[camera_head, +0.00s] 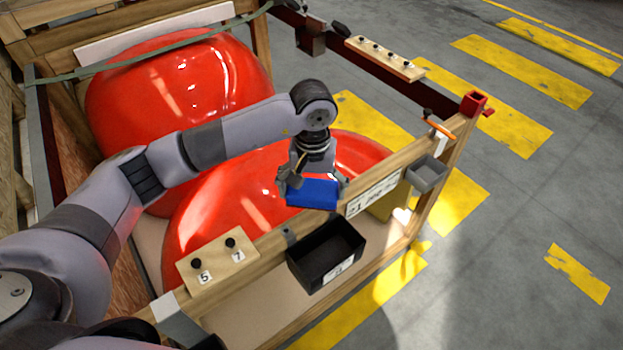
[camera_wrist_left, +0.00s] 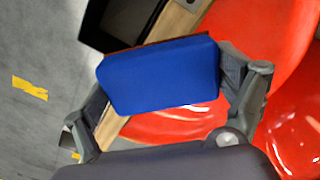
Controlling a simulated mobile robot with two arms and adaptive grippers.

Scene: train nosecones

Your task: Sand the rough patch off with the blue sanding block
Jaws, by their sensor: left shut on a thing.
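The blue sanding block (camera_head: 312,194) is held in my left gripper (camera_head: 312,187), which is shut on it. The block is above the front wooden rail, near the right part of the front red nosecone (camera_head: 235,197). In the left wrist view the block (camera_wrist_left: 160,76) sits between both fingers of the gripper (camera_wrist_left: 165,82), with the red nosecone (camera_wrist_left: 170,122) behind it. I cannot tell whether the block touches the nosecone. No rough patch can be made out; the arm and block hide part of the surface. My right gripper is not in view.
A second red nosecone (camera_head: 185,85) stands behind in the wooden crate. A black bin (camera_head: 326,254) and a grey bin (camera_head: 427,174) hang on the front rail. A numbered peg board (camera_head: 217,262) lies left of the black bin. An orange-handled tool (camera_head: 438,129) is at the right corner.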

